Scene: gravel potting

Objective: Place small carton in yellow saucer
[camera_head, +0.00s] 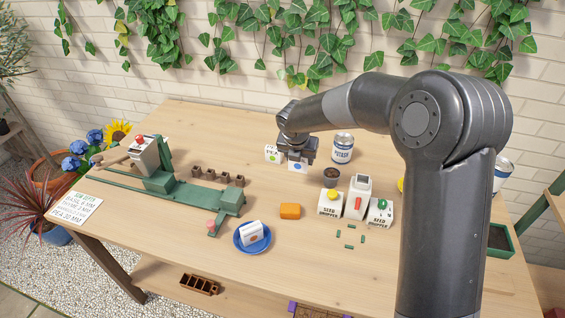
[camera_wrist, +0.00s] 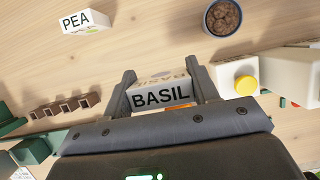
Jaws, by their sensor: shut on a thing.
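My gripper (camera_head: 303,150) is shut on a small white carton (camera_head: 297,166) above the back middle of the table. In the wrist view this carton reads BASIL (camera_wrist: 161,97) and sits between the two fingers. A PEA carton (camera_head: 273,153) stands just left of it, and also shows in the wrist view (camera_wrist: 86,21). Another white carton with an orange mark (camera_head: 252,231) lies in a blue saucer (camera_head: 240,244). A small yellow edge (camera_head: 401,184) shows beside my arm; most of it is hidden, so I cannot tell if it is the yellow saucer.
A POTASH can (camera_head: 343,148) stands at the back. An orange block (camera_head: 290,211) lies mid-table. A green rig (camera_head: 175,185) fills the left.

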